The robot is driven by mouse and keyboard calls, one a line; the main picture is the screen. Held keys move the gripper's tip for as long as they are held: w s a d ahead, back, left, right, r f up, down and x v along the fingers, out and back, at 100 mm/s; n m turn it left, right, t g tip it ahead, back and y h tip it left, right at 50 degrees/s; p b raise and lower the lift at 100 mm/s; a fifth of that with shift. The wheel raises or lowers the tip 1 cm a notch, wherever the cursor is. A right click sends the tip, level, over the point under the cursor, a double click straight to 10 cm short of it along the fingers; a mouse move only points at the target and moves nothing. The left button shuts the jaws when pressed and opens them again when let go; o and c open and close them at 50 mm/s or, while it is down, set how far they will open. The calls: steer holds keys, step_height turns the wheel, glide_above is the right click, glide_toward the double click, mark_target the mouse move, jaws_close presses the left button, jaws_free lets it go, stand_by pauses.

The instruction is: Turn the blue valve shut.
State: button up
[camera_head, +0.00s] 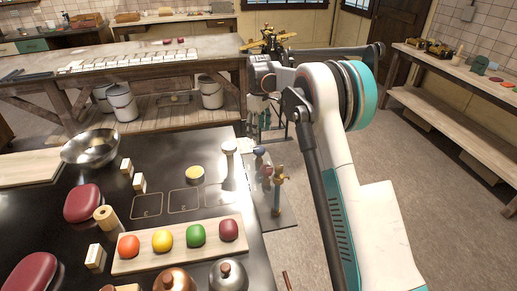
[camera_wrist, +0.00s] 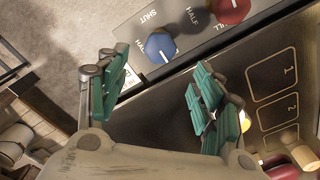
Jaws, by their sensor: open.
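A round blue valve knob (camera_wrist: 160,46) sits on a grey panel in the wrist view, beside printed words including SHUT. A short white mark shows on its lower right face, not pointing toward the SHUT lettering in the picture. The blue knob also shows small in the head view (camera_head: 259,151), beyond the black table's right edge. My gripper (camera_wrist: 160,92) is open and empty, its teal finger pads spread apart. The knob appears beyond the gap between them, and no contact shows. In the head view, the gripper (camera_head: 264,119) hangs small above the panel, partly hidden by my arm.
A red knob (camera_wrist: 232,10) is close beside the blue one on the same panel. The black table (camera_head: 70,222) holds a metal bowl (camera_head: 91,148), a board of coloured balls and blocks. Open floor lies right.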

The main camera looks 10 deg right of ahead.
mark_target(259, 148)
step_height(259, 148, down, 9)
steer(key=shift+r+b, duration=0.1)
steer(key=shift+b, duration=0.75)
steer(key=shift+c, duration=0.3)
steer(key=c, duration=1)
